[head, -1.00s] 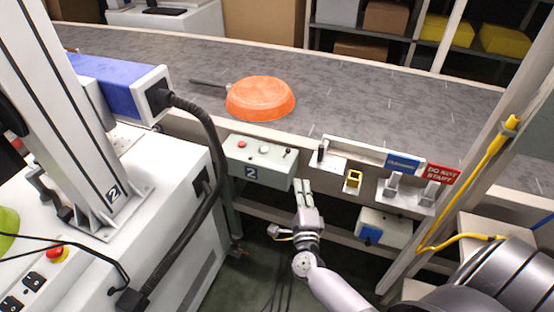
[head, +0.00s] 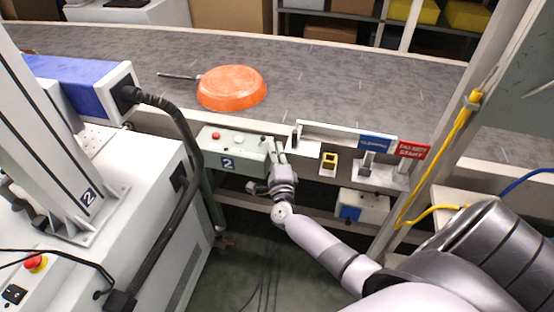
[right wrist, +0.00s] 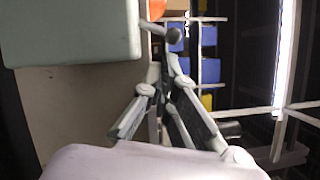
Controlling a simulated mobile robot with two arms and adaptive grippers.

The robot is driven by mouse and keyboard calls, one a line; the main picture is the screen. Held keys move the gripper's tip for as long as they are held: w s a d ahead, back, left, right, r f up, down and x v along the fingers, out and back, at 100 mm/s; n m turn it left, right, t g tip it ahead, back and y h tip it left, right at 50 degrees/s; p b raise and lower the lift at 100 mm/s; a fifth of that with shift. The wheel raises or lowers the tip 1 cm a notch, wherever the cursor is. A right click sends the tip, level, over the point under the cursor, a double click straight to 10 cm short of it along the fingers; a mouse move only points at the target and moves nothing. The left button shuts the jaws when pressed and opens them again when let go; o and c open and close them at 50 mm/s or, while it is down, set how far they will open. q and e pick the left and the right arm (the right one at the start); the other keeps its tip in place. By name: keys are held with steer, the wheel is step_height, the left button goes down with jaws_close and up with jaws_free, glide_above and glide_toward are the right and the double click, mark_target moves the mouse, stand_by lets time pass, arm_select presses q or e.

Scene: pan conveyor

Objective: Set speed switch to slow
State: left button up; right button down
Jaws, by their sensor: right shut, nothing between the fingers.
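The control box (head: 232,149) marked 2 is fixed to the near side of the conveyor, with a red button (head: 216,137) and a pale button beside it. The speed switch is hard to make out in the head view, by the gripper at the box's right end. In the right wrist view, the box (right wrist: 75,30) fills the upper left and a dark-knobbed lever (right wrist: 173,34) sticks out from its side. My right gripper (head: 274,150) is shut and empty at the box's right end. Its fingertips (right wrist: 168,66) point at the lever, seemingly just short of it. My left gripper is out of view.
An orange pan (head: 232,88) lies on the conveyor belt (head: 340,85). Right of the box are a yellow-framed part (head: 329,163), a blue sign (head: 375,144) and a red sign (head: 413,151). A white machine (head: 130,190) stands at the left.

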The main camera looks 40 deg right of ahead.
steer(key=shift+w+d, duration=0.25)
steer(key=shift+w, duration=0.1)
steer(key=r+n+g+p, duration=0.1)
steer(key=n+p, duration=0.1)
steer(key=p, duration=0.2)
steer(key=w+a+r+n+g+p, duration=0.1)
steer(key=n+p, duration=0.1)
steer(key=p, duration=0.3)
steer(key=r+n+y+p, duration=0.1)
steer(key=n+p, duration=0.1)
steer(key=p, duration=0.2)
steer(key=shift+w+a+r+g, duration=0.3)
steer(key=shift+g, duration=0.1)
steer(key=shift+w+f+n, duration=0.1)
steer(key=shift+f+n, duration=0.1)
steer(key=shift+n, duration=0.1)
